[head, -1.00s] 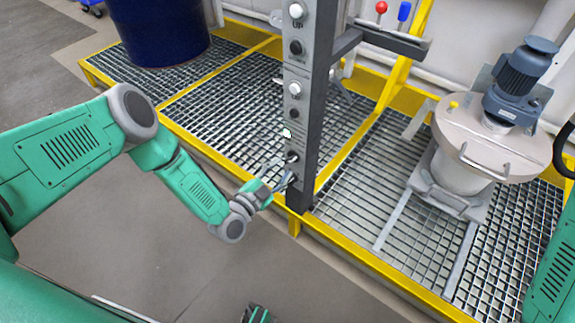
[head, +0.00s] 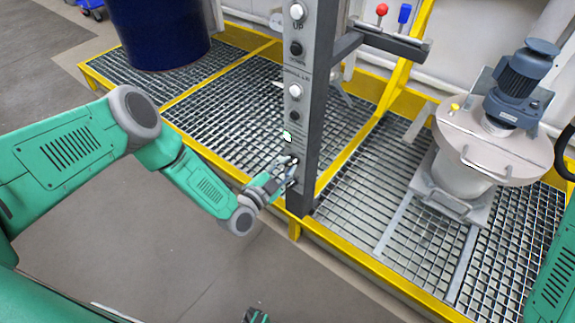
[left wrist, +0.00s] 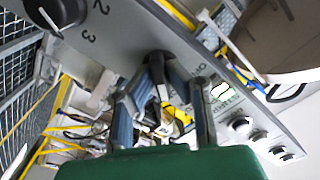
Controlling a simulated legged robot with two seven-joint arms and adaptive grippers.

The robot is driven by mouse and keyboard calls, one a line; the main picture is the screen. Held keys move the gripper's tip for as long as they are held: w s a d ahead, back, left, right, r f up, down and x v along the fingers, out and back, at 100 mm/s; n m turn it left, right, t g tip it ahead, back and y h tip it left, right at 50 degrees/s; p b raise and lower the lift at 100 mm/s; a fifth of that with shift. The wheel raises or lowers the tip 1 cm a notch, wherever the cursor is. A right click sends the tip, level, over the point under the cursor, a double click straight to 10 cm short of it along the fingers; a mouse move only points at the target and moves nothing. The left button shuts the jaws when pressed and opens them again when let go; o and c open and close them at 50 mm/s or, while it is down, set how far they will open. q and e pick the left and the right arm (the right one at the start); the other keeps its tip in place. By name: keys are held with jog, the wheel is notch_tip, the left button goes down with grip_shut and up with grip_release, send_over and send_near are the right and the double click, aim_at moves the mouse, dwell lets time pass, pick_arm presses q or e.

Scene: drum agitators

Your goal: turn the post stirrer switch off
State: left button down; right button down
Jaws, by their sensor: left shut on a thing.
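The post (head: 316,100) is a dark upright column with a grey control panel (head: 296,112) on its front. The stirrer switch (left wrist: 156,62) is a black knob on that panel, with lettering partly visible beside it. In the left wrist view it sits between the fingers of my left gripper (left wrist: 163,110), which is shut on it. In the head view my left gripper (head: 282,172) is at the lower part of the panel and mostly covers the switch. The switch's exact angle is hard to tell.
A numbered black dial (left wrist: 58,10) sits beside the switch. A lit green indicator (head: 287,136) and several push buttons (head: 296,12) are above it. Yellow-edged grating (head: 375,215) surrounds the post. A lidded mixing vessel (head: 485,150) stands right, a blue drum (head: 160,32) at back left.

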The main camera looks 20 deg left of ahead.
pick_arm(q)
jog(key=n+b, duration=0.1)
jog(key=n, duration=0.3)
jog(key=shift+f, duration=0.1)
jog(key=n+b, duration=0.1)
jog(key=n, duration=0.2)
jog(key=shift+d+n, duration=0.1)
jog(key=shift+n, duration=0.2)
jog(key=n+b, duration=0.1)
jog(key=n, duration=0.3)
jog(key=shift+n+b, duration=0.3)
jog(key=shift+b, duration=0.05)
jog(key=shift+n+b, duration=0.55)
jog(key=shift+n, duration=1.25)
jog(key=c, duration=1.6)
grip_release()
